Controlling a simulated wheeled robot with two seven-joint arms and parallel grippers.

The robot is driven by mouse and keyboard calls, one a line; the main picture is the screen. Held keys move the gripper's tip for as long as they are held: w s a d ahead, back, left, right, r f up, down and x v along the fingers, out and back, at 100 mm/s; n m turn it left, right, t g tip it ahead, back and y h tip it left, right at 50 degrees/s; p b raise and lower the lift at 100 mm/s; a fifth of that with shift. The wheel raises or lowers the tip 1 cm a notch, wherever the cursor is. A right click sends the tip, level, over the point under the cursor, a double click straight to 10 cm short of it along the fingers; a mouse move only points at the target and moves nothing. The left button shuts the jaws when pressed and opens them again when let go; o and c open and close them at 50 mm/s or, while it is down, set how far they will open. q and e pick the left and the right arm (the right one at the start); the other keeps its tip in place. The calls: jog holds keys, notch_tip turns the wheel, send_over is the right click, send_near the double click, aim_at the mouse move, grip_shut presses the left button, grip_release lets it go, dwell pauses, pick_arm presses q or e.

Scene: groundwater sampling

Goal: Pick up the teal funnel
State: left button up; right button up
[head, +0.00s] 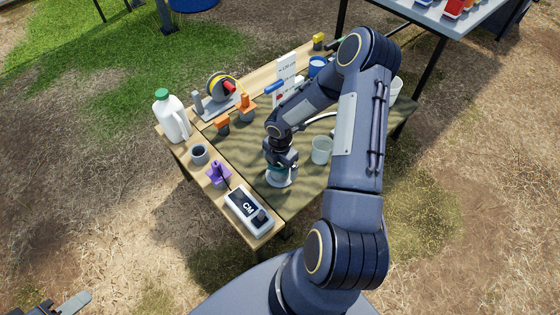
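My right arm reaches over the table, and its gripper (281,174) points down at the near part of the green mat. A small patch of teal, apparently the teal funnel (274,169), shows right at the gripper. The wrist and fingers hide most of it. A pale rounded shape lies just below the fingers. I cannot tell whether the fingers are closed on the funnel or only around it. A grey and dark piece at the bottom left edge looks like part of my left gripper (74,303), away from the table.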

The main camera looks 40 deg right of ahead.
jog(key=c, duration=1.1)
jog(key=shift+o, duration=0.2)
jog(key=shift+r, duration=0.15)
jog(key=shift+r, duration=0.25)
notch_tip(320, 180, up, 2)
jog(key=shift+r+p, duration=0.15)
jog(key=shift+p, duration=0.4)
jog(key=s+a+r+p, duration=0.2)
jog(key=s+a+r, duration=0.1)
jog(key=s+r, duration=0.7)
jog(key=s, duration=0.3)
jog(key=shift+s+a+p, duration=0.15)
jog(key=shift+s+p, duration=0.15)
jog(key=shift+s, duration=0.05)
